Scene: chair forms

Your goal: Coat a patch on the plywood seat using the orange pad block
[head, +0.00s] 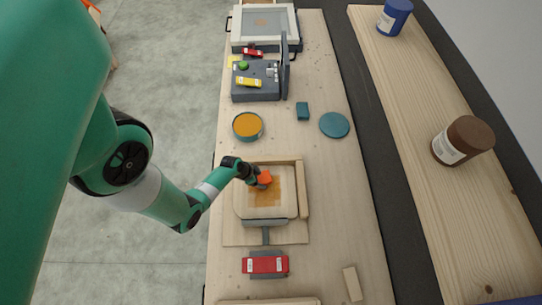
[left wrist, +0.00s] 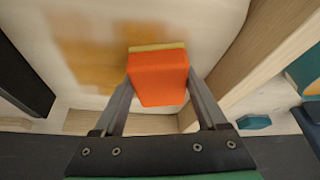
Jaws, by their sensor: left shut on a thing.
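The orange pad block (left wrist: 159,78) is held between the two fingers of my left gripper (left wrist: 158,85), with a thin yellowish layer along its far side. In the head view the orange block (head: 264,178) is over the plywood seat (head: 243,207), within a brownish-orange patch (head: 267,194). The patch also shows in the left wrist view (left wrist: 100,62), beside the block. Whether the pad touches the seat is hard to tell. My left gripper also shows in the head view (head: 254,174). My right gripper is not in view.
A round tin of orange liquid (head: 247,125) stands behind the seat. A teal disc (head: 334,125) and small teal block (head: 302,111) lie to its right. A wooden rail (head: 302,190) borders the seat. A red clamp-like item (head: 265,265) lies in front.

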